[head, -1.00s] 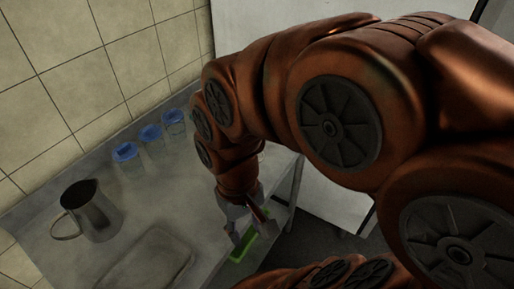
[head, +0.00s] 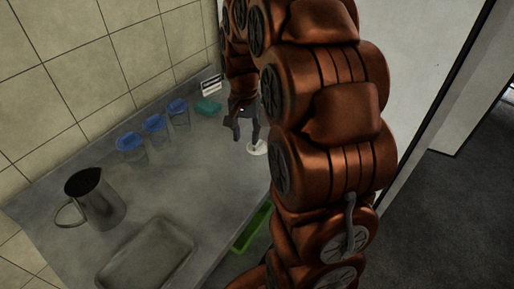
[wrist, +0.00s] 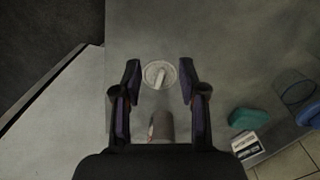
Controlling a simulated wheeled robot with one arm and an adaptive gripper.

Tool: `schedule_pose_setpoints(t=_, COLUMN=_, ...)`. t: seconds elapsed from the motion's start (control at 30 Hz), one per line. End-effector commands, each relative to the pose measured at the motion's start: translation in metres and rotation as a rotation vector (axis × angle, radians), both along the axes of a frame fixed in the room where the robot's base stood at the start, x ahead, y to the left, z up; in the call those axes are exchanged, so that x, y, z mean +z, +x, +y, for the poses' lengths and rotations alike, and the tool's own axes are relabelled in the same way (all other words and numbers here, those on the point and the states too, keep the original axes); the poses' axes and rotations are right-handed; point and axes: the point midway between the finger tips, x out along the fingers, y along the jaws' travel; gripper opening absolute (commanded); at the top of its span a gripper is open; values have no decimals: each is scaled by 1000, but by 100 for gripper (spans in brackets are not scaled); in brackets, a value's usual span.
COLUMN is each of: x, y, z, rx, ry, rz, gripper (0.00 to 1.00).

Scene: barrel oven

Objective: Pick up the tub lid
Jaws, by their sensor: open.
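The tub lid appears to be the pale round disc with a raised bar handle (wrist: 160,75) in the wrist view. It lies on the grey metal counter (wrist: 220,50), between and below my fingertips as seen there. In the head view the pale disc (head: 258,149) shows partly beside my gripper (head: 246,139), near the counter's right edge. My gripper (wrist: 160,70) is open and points down, with nothing held. The gap between fingers and lid is hard to judge. A small grey-brown cylinder (wrist: 160,127) stands close to the palm side in the wrist view.
A teal block (head: 208,106) and a small printed card (head: 211,85) are near the wall. Several blue-lidded jars (head: 155,130), a metal pitcher (head: 95,202) and a tray (head: 146,256) stand further left. A green bin (head: 252,228) is below the counter edge.

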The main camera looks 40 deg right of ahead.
Motion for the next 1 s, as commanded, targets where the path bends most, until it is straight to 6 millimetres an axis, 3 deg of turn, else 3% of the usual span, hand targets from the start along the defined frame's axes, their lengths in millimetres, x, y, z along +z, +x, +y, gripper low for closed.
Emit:
schedule_pose_setpoints(t=0.2, x=-20, y=31, z=-50, rx=-178, ry=-11, rz=-16, gripper=42)
schedule_pose_setpoints(t=0.4, x=-31, y=45, z=-78, rx=-273, ry=-18, rz=-26, gripper=42)
schedule_pose_setpoints(t=1.0, x=-68, y=48, z=-84, rx=-297, ry=-19, rz=-26, gripper=42)
